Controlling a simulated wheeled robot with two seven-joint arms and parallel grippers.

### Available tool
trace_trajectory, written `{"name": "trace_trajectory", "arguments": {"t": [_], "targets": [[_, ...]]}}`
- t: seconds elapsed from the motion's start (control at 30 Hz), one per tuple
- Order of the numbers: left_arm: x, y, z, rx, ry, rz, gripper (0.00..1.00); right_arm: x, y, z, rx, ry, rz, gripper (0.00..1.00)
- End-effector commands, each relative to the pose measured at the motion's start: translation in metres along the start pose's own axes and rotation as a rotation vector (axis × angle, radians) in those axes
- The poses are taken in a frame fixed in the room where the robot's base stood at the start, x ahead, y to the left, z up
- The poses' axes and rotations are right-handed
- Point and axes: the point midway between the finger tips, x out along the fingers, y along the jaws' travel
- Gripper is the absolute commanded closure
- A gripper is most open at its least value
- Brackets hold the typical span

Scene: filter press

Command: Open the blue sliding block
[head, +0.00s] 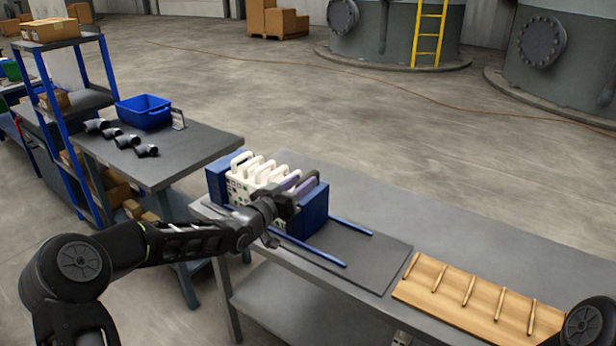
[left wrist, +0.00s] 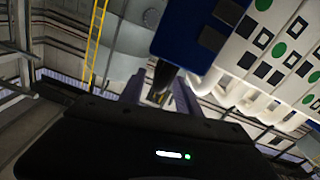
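The filter press stands on the grey table, with several white plates (head: 258,170) between blue end blocks. The blue sliding block (head: 311,213) is the right-hand end block, close against the plates, with blue rails running out to its right. My left gripper (head: 298,184) is at the top of this block, its two purple fingers spread apart. In the left wrist view, the block (left wrist: 188,35) is above the fingers, and a dark handle-like part (left wrist: 166,76) shows near the gap between them. I cannot tell whether they touch it. My right gripper is out of view.
Blue rails (head: 310,250) and a bare dark plate (head: 375,262) lie right of the block. A wooden rack with pegs (head: 480,296) is farther right. A side table holds a blue bin (head: 144,113) and several dark pipe elbows (head: 127,141).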

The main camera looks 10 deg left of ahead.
Motion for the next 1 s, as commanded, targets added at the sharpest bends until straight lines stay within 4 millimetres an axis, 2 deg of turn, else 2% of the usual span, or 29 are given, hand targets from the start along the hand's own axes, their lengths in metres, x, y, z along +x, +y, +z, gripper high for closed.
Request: {"name": "trace_trajectory", "arguments": {"t": [0.1,0.2,0.57,1.0], "targets": [[0.018,0.001,-0.001,-0.003,0.0,0.001,0.6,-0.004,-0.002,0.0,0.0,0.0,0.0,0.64],[0.028,0.001,-0.001,-0.002,0.001,0.001,0.6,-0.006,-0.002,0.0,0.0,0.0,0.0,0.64],[0.033,0.0,0.001,-0.001,-0.001,-0.001,0.61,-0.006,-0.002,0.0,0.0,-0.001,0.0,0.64],[0.033,0.0,0.001,-0.001,-0.001,0.0,0.97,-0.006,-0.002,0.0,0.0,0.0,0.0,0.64]]}}
